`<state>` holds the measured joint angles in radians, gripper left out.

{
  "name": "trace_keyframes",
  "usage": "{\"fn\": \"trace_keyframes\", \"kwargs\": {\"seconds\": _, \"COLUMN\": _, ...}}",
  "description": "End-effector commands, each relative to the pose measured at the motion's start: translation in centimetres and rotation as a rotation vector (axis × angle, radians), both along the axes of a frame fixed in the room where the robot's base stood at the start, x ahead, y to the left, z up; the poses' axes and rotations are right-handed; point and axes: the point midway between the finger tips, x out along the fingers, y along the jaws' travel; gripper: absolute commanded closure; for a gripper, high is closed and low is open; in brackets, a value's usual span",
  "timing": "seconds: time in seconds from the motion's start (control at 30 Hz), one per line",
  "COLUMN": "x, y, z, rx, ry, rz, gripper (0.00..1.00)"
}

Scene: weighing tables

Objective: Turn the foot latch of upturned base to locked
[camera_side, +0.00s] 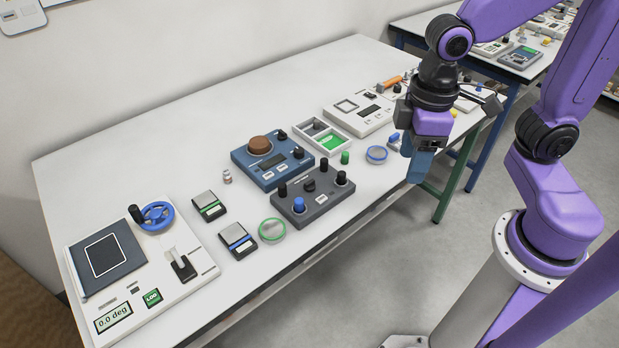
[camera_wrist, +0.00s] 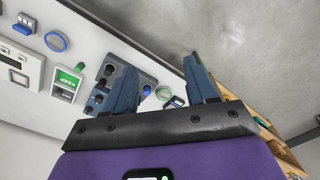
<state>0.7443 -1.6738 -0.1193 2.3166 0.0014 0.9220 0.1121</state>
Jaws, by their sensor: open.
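The upturned base looks to be the dark grey box (camera_side: 325,202) near the table's front edge, with its feet pointing up. Several feet are black and the near-left one (camera_side: 299,205) is blue. A black knob stands between the far feet, and a small white label sits on top. I cannot tell which part is the latch or how it is set. My gripper (camera_side: 418,172) is open and empty, above the table's front edge, to the right of the base and apart from it. In the wrist view the left finger partly covers the base (camera_wrist: 117,64).
A blue scale with a brown weight (camera_side: 260,146) stands behind the base. A green ring (camera_side: 272,230), small scales (camera_side: 237,240) and a tilt panel (camera_side: 187,288) lie left. A green cylinder (camera_side: 345,157), blue ring (camera_side: 377,154) and white tray (camera_side: 341,150) lie right.

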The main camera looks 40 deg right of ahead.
Motion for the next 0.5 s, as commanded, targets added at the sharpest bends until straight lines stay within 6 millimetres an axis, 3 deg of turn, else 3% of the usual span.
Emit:
{"fn": "trace_keyframes", "kwargs": {"seconds": 0.2, "x": 7.1, "y": 2.5, "z": -0.3, "rx": -0.007, "ry": 0.007, "rz": -0.248, "gripper": 0.43}}
{"fn": "trace_keyframes", "kwargs": {"seconds": 0.5, "x": 16.9, "y": 3.6, "z": -1.9, "rx": -0.011, "ry": 0.015, "rz": -0.583, "gripper": 0.43}}
